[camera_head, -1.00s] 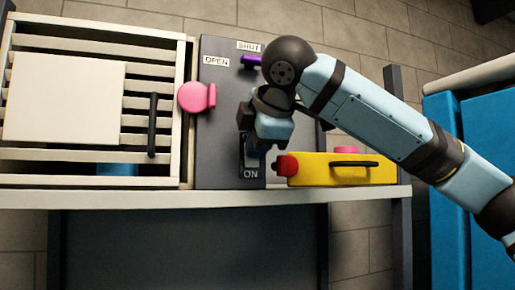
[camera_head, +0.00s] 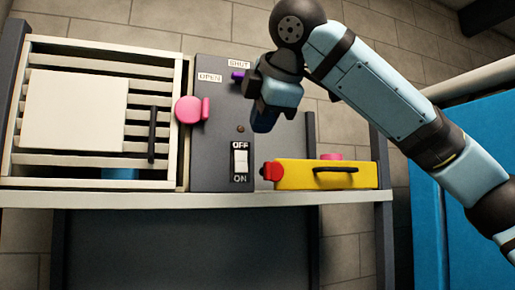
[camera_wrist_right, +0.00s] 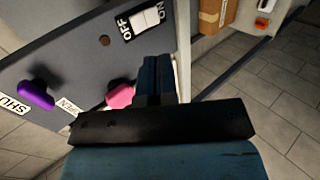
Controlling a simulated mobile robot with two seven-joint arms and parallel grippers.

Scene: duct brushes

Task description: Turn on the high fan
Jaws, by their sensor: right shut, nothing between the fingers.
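A white rocker switch (camera_head: 240,162) sits low on the grey upright panel (camera_head: 212,150), with OFF above it and ON below. The switch also shows at the top of the right wrist view (camera_wrist_right: 148,18). I cannot tell which end is pressed in. A small round brownish lamp (camera_head: 240,128) is above the switch and looks unlit. My right gripper (camera_head: 264,122) is shut and empty, above and to the right of the switch, apart from it. Its blue fingers (camera_wrist_right: 155,78) are together in the wrist view. My left gripper is not in view.
A purple knob (camera_head: 237,76) is near the SHUT label. A pink knob (camera_head: 192,110) is at the panel's left edge beside a slatted white frame (camera_head: 178,70). A yellow box (camera_head: 300,174) with a red end and black handle stands right of the switch.

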